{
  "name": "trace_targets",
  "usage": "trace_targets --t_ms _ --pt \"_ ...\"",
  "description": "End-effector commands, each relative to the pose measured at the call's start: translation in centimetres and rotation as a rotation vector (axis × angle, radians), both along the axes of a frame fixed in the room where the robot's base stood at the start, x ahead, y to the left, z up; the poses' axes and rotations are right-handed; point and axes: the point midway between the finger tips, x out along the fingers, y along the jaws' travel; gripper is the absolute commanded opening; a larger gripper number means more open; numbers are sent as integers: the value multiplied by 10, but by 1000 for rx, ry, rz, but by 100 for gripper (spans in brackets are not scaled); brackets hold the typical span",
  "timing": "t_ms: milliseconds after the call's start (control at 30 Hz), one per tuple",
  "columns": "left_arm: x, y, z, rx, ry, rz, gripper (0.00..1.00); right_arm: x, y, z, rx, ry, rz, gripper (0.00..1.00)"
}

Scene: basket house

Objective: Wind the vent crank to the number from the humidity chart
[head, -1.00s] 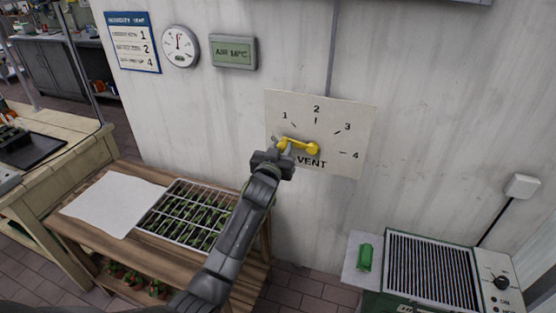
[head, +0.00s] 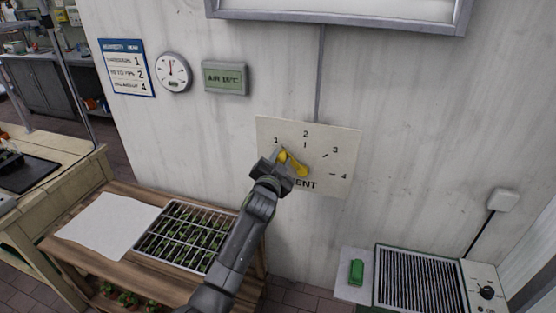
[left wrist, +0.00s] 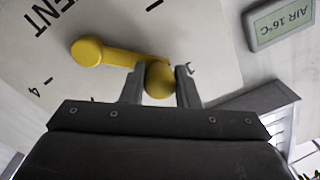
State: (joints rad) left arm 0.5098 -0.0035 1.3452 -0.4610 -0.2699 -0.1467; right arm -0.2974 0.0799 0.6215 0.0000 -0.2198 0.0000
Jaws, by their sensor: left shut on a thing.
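The yellow vent crank (head: 298,167) is on a pale dial plate (head: 340,150) marked 1, 2, 3 and 4, with "VENT" below. Its arm points up and left from its hub, roughly toward the 1. My left gripper (head: 279,159) is shut on the crank's knob; the left wrist view shows the round knob (left wrist: 160,80) between the two fingers. The humidity chart (head: 127,68) hangs at upper left with rows ending in 1, 2 and 4; its row words are too small to read surely. A round gauge (head: 173,72) beside it has its needle near upright. My right gripper is not in view.
A display (head: 225,78) reads AIR 16°C. Below, a wooden bench (head: 100,255) holds a seedling tray (head: 185,235) and a white sheet (head: 108,226). A green-and-grey heater unit (head: 420,280) with a green object (head: 356,272) beside it stands at lower right.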

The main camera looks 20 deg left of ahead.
Motion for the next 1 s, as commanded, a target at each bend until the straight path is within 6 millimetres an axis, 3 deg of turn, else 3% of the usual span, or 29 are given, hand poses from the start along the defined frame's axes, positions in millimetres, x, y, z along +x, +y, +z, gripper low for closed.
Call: trace_targets --t_ms 433,467,600,1000 --pt "0 -2 3 10 -6 -3 0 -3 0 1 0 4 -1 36" --pt "0 -2 3 9 -6 -3 29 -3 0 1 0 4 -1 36" --pt "0 -2 2 9 -5 -2 48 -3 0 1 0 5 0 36" --pt "-5 -1 0 8 0 -1 49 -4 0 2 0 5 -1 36"
